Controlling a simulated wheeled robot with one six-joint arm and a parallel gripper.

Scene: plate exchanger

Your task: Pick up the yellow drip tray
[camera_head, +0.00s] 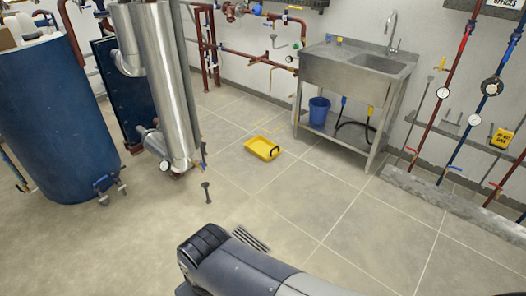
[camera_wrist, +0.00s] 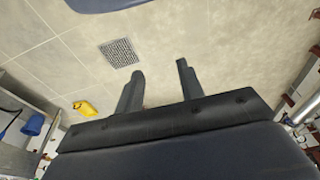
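In the head view my arm reaches in from the bottom, and I cannot make out the fingers there.
A steel sink bench (camera_head: 345,75) with a blue bucket (camera_head: 319,110) on its lower shelf stands behind the tray. A blue tank (camera_head: 50,120) and a steel cylinder (camera_head: 168,80) stand left. A floor drain (camera_wrist: 119,53) lies near my arm. Floor around the tray is clear.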

